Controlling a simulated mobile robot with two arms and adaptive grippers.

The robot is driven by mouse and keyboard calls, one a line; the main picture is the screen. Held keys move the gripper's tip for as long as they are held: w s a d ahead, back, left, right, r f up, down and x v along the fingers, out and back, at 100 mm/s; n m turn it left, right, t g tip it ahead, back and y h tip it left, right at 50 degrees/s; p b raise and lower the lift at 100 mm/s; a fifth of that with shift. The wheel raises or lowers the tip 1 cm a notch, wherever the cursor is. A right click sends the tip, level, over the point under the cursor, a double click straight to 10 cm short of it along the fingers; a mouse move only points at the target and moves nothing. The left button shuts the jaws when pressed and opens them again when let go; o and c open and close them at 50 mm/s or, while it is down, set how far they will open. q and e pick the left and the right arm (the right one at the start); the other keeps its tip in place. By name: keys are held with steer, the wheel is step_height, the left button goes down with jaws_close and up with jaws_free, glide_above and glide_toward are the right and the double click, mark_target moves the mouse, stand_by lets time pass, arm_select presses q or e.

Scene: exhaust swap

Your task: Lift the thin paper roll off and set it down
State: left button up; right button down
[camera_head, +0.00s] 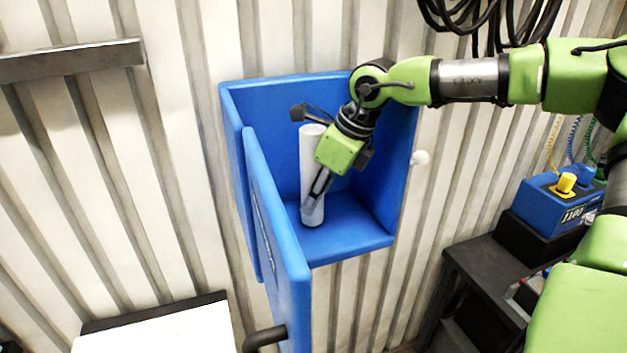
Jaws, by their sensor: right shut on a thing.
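The thin paper roll (308,160) is a white upright cylinder inside the blue wall box (350,238). Its lower end is at or just above the box floor; I cannot tell whether it touches. My right gripper (316,196) reaches into the box from the upper right and is shut on the roll near its lower part. The fingers and the green wrist hide some of the roll's right side. My left gripper is not in view.
The box's blue door (272,230) stands open toward me on the left. A white surface (160,330) lies at the lower left. A blue device with a yellow knob (560,200) stands on a dark bench at right. Black cables (490,20) hang above.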

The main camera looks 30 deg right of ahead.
mark_target(310, 135)
steer(key=shift+r+p, duration=0.3)
steer(key=shift+p, duration=0.15)
steer(key=shift+w+r, duration=0.1)
steer(key=shift+r, duration=0.2)
step_height(310, 135, up, 9)
steer(key=b, duration=0.2)
steer(key=shift+r, duration=0.15)
